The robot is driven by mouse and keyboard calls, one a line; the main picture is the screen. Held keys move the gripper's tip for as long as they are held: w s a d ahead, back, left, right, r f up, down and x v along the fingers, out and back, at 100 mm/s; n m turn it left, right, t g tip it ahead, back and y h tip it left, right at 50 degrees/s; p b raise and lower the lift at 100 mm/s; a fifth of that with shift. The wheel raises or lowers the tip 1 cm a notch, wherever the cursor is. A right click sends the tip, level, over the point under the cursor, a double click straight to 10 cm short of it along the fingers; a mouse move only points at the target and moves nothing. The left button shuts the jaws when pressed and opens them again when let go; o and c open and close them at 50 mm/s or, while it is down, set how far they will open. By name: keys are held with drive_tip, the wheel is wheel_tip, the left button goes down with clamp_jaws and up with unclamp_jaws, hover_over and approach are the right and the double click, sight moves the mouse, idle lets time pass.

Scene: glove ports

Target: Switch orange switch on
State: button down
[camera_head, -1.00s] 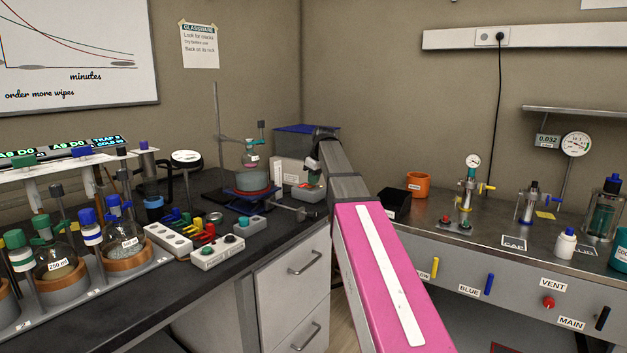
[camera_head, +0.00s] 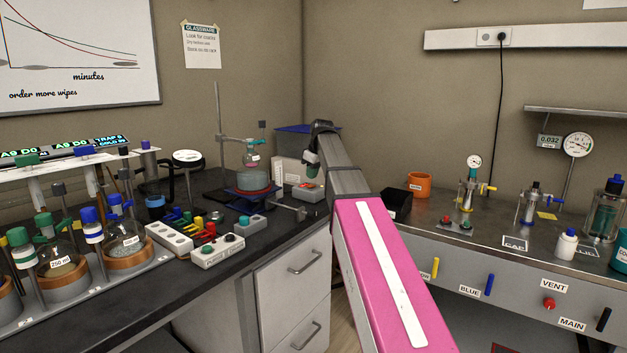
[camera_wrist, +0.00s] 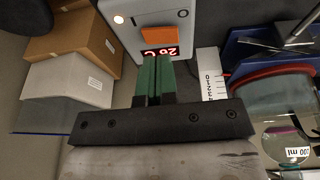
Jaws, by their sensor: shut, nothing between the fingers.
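The orange switch (camera_wrist: 157,41) is a square orange rocker on a light grey box (camera_wrist: 128,40). A red-lit display reading "26 C" (camera_wrist: 160,52) is beside it. I cannot tell which way the rocker is tilted. My gripper (camera_wrist: 153,62) has green fingers pressed together with nothing between them. In the wrist view the tips overlap the display's edge, just short of the switch; I cannot tell whether they touch the box. In the head view the grey box (camera_head: 309,195) with its orange top patch sits at the back of the left bench, below my gripper (camera_head: 312,172).
A round-bottomed flask (camera_head: 249,157) on a stand is left of the box. Cardboard boxes (camera_wrist: 75,40) and a ruler (camera_wrist: 211,88) flank it in the wrist view. A black bin (camera_head: 396,205) stands to the right.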

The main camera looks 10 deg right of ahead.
drive_tip(key=d+r, duration=0.3)
drive_tip(key=r, duration=0.8)
drive_tip(key=shift+s+d, duration=0.3)
